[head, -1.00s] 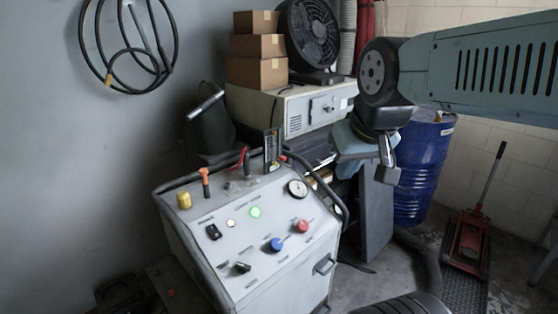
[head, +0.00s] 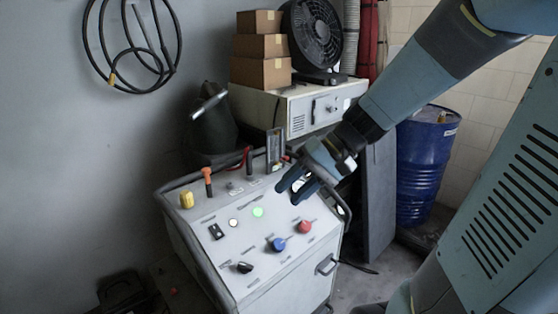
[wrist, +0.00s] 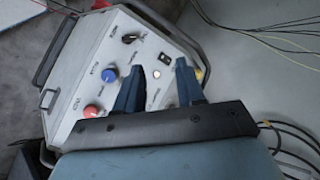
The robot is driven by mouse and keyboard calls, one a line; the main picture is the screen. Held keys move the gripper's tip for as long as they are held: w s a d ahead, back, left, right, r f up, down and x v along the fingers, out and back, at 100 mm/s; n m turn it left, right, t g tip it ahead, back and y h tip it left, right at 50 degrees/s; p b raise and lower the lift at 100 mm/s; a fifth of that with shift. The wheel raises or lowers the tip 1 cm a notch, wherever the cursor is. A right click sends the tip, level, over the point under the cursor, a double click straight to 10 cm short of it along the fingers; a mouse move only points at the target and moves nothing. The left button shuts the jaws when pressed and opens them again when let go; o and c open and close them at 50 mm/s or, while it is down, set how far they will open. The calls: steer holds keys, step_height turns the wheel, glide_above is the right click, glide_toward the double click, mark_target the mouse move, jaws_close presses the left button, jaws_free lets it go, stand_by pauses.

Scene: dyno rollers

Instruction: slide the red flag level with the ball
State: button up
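An upright gauge (head: 275,148) with a dark frame stands at the back edge of the sloping control panel (head: 215,262) in the head view. A small red spot shows at the gauge's lower right; I cannot tell whether it is the red flag. The ball is too small to make out. My gripper (head: 288,195) is above the panel's right half, in front of and below the gauge, and hides the dial there. In the wrist view my gripper (wrist: 160,65) is open, with nothing between its two dark blue fingers. The gauge is not identifiable there.
The panel carries a red knob (head: 304,227), a blue knob (head: 278,244), a green light (head: 257,212), a yellow knob (head: 187,200) and an orange-topped lever (head: 208,181). A tubular rail borders it. A blue drum (head: 424,170) and boxes (head: 262,70) stand behind.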

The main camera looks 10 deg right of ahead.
steer(key=w+f+m+t+y, duration=0.2)
steer(key=w+y, duration=0.2)
steer(key=w, duration=0.3)
steer(key=m+t+h, duration=0.4)
steer(key=m+t, duration=0.5)
steer(key=t, duration=0.4)
glide_toward(288, 159)
steer(key=x, duration=0.9)
steer(key=shift+w+a, duration=0.1)
steer(key=shift+a, duration=0.05)
jaws_close()
steer(key=shift+f, duration=0.1)
